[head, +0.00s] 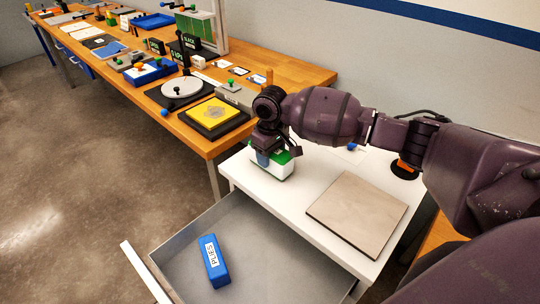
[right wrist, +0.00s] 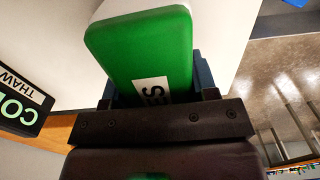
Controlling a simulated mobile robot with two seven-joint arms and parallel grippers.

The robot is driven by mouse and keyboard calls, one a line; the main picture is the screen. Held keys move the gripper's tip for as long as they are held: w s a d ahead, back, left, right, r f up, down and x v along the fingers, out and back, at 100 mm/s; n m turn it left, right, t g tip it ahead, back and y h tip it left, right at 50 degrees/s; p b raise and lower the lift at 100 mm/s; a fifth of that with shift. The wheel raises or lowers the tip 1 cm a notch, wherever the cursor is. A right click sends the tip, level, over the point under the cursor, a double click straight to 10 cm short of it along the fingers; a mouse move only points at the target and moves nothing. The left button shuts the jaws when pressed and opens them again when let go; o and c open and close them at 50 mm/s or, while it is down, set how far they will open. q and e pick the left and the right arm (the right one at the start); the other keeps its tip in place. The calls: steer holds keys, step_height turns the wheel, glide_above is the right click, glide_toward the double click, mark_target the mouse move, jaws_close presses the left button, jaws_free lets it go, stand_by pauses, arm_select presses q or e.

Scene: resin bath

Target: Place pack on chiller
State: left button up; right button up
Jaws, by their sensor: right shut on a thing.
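My right gripper (head: 268,154) is over the back left part of the white cabinet top. It is shut on a green pack (head: 285,158) with white sides, held between its fingers. In the right wrist view the green pack (right wrist: 140,50) fills the space between the fingers (right wrist: 160,92), with a white label ending in "ES" partly hidden by the gripper. I cannot tell whether the pack touches the white top. A flat beige square plate (head: 358,212) lies to its right; no label shows which thing is the chiller. My left gripper is not in view.
An open grey drawer (head: 285,268) below the white top (head: 300,201) holds a blue block (head: 215,262) with a white label. A wooden bench (head: 212,147) at the back left carries a yellow pad (head: 214,112), a round plate (head: 182,87) and signs. Floor on the left is clear.

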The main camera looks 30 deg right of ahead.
steer(key=shift+f, duration=0.1)
steer(key=o, duration=1.1)
steer(key=shift+f, duration=0.1)
steer(key=shift+c, duration=0.2)
step_height(320, 180, up, 12)
steer(key=shift+f+p, duration=0.1)
steer(key=shift+p, duration=0.85)
steer(key=shift+r, duration=0.3)
